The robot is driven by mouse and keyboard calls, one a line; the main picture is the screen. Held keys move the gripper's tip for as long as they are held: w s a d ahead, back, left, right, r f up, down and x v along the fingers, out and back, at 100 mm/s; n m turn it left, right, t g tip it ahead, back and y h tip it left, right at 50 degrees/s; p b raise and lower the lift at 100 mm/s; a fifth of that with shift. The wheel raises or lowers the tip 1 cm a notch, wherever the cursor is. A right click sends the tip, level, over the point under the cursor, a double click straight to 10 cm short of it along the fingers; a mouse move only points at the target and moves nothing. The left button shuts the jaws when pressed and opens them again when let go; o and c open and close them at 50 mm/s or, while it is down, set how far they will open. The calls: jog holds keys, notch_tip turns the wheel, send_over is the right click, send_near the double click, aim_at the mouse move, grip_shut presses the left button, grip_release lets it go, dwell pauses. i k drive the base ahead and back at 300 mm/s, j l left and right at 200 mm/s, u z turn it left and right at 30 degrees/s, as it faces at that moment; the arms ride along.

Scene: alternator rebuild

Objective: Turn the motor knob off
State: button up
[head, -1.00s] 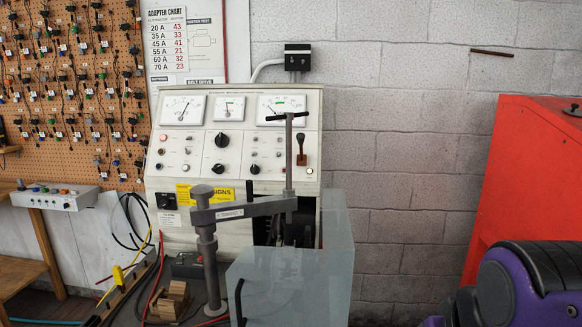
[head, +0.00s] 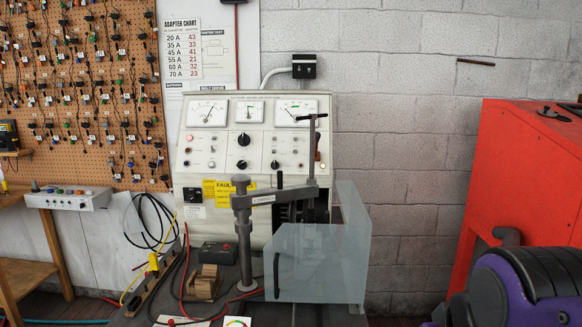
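A cream test bench (head: 225,228) stands against the wall, with dials and knobs on its sloped panel. A large black knob (head: 243,139) sits in the middle of the panel, with a smaller black knob (head: 242,166) below it. Another black knob (head: 275,165) is to the right, and a black switch knob (head: 193,195) is on the lower left front. The labels are too small to read, so I cannot tell which is the motor knob. My gripper is not in view; a purple and black part of my arm shows at the lower right.
A grey clamp arm (head: 265,197) and a clear guard (head: 320,262) stand before the bench's lower right. A red cabinet (head: 525,180) is at right. A small control box (head: 68,199) and a pegboard (head: 85,100) are at left. Cables run by the bench.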

aim_at(242, 165)
jog(key=k+j, duration=0.15)
jog(key=j, duration=0.25)
jog(key=k+j+z, duration=0.1)
jog(key=j, duration=0.65)
jog(key=k+j, duration=0.1)
jog(key=j, duration=0.35)
jog(key=j+z, duration=0.15)
jog(key=j, duration=0.65)
jog(key=i+j, duration=0.15)
jog(key=j, duration=0.25)
jog(key=i+j, duration=0.1)
jog(key=j, duration=0.3)
